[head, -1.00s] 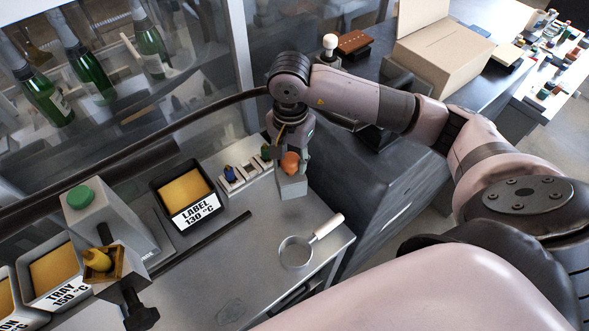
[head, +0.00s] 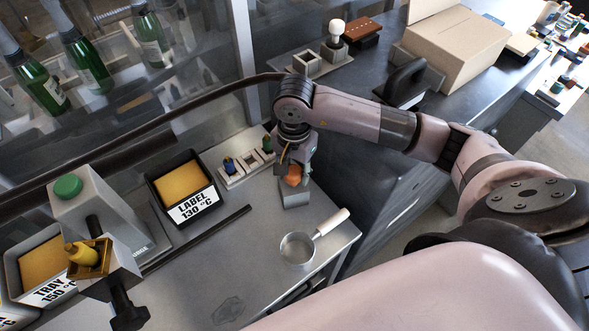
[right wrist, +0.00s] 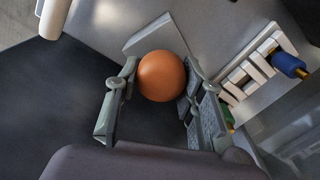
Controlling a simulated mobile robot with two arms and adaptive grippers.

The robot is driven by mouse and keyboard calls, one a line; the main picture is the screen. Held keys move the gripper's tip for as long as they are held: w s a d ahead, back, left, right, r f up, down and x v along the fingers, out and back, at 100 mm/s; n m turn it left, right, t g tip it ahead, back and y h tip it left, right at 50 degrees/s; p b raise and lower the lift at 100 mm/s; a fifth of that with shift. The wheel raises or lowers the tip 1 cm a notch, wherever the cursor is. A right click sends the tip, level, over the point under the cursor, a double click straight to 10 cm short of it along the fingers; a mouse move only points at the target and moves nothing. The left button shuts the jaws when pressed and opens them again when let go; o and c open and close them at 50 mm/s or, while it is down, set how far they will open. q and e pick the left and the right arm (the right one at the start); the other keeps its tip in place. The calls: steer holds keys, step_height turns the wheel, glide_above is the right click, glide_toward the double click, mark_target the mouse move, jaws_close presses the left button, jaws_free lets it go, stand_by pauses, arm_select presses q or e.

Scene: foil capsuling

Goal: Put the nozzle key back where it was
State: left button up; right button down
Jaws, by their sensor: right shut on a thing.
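My right gripper (head: 293,172) is shut on an orange ball (head: 292,177) above the front right of the steel bench. The ball shows between both fingers in the right wrist view (right wrist: 162,76). A grey block (head: 294,194) sits right below the ball; I cannot tell whether they are one piece. A white slotted rack (head: 246,167) stands just left of the gripper, with a blue piece (head: 229,165) and a green piece (head: 267,145) in it. I cannot tell for sure which piece is the nozzle key. My left gripper is not in view.
A small pan (head: 298,249) with a white handle lies near the bench's right edge. The LABEL bin (head: 194,208) stands left of the rack. A machine with a green cap (head: 68,187) and a yellow piece (head: 82,254) is at left. The bench between bin and pan is mostly clear.

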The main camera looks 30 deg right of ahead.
steer(key=c, duration=1.5)
jaws_free()
steer(key=shift+f, duration=0.1)
steer(key=o, duration=0.4)
steer(key=shift+o, duration=0.2)
steer(key=shift+r+p, duration=0.25)
steer(key=shift+p, duration=0.05)
step_height(320, 180, up, 12)
steer(key=p, duration=0.5)
